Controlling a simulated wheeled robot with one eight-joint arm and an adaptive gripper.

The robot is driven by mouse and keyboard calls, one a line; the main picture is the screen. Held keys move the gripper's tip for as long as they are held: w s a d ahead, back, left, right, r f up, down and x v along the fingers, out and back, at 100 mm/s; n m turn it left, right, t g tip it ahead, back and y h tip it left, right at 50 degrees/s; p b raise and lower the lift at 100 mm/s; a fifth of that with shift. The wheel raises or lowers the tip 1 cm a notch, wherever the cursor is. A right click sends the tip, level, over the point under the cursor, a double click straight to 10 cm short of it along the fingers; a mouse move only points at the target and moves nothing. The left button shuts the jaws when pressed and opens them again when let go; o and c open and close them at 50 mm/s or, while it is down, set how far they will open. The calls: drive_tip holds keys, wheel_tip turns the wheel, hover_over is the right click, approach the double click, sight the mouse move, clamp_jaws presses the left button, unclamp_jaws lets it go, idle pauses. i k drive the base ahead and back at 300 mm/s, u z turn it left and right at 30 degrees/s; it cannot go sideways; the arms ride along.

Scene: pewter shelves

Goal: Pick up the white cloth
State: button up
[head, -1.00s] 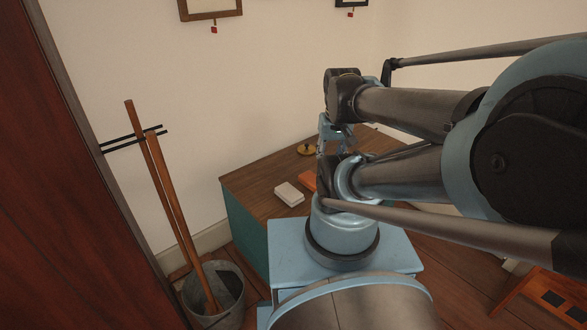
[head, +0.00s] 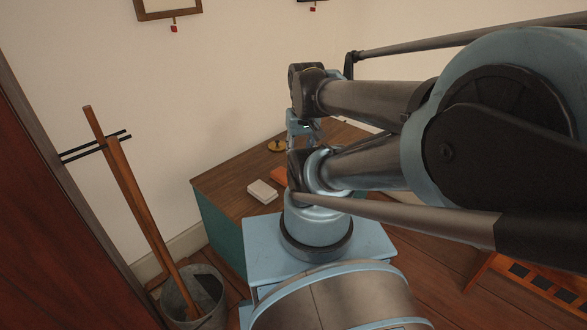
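The white cloth (head: 262,191), a small folded-looking pale rectangle, lies on the brown top of a green-sided desk (head: 228,182), near its front left part. My gripper (head: 304,129) is above the desk, behind and to the right of the cloth and apart from it. It is small and partly hidden by my own arm, so I cannot make out whether its fingers are open or shut.
An orange flat object (head: 280,176) lies right of the cloth, partly hidden by my arm. A small brass object (head: 276,147) sits farther back. A metal bucket (head: 181,311) with long wooden handles (head: 143,210) stands left of the desk.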

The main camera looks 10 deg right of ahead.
sight(263, 192)
drive_tip(key=k, duration=0.5)
drive_tip(key=u, duration=1.05)
drive_tip(key=k, duration=1)
drive_tip(key=z, duration=0.5)
